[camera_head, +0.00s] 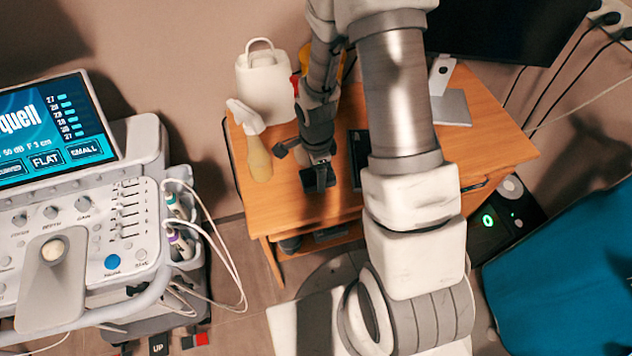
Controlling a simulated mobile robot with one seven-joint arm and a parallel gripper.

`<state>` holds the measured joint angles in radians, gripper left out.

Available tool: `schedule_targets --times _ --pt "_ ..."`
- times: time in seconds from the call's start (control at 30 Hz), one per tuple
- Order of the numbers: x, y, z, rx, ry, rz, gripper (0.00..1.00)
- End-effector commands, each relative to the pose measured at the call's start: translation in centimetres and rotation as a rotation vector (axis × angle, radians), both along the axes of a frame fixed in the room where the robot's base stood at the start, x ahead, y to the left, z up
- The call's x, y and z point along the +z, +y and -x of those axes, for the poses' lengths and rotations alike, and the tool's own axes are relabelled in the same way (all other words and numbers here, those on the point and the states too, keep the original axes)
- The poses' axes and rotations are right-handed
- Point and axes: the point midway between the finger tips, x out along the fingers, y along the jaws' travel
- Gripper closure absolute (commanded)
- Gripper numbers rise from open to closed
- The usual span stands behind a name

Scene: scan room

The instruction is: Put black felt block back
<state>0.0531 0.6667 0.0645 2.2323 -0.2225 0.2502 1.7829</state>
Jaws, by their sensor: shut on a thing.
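My gripper (319,160) points down over the wooden desk (275,205), near its front edge. It is shut on a small dark block, which looks like the black felt block (318,181). The block shows just below the fingers; whether it touches the desk top I cannot tell. A flat black item (357,150) lies on the desk just right of the gripper, partly hidden by my arm.
A spray bottle (252,142) and a white jug (265,88) stand on the desk's left side. A monitor stand (448,105) is at the back right. An ultrasound machine (80,230) stands left, a blue couch (565,270) right. The desk's right part is clear.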

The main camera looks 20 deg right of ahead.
Motion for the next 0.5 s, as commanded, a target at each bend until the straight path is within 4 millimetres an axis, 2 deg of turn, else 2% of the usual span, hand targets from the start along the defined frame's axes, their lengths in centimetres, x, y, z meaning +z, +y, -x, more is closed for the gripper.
schedule_targets --times 0.13,0.33,0.5 --pt "-0.9 0.3 0.0 -0.002 0.002 0.000 0.77" --pt "-3.5 0.3 0.0 -0.001 0.002 0.000 0.77" --pt "-4.2 0.2 -0.1 -0.001 0.000 0.001 0.77"
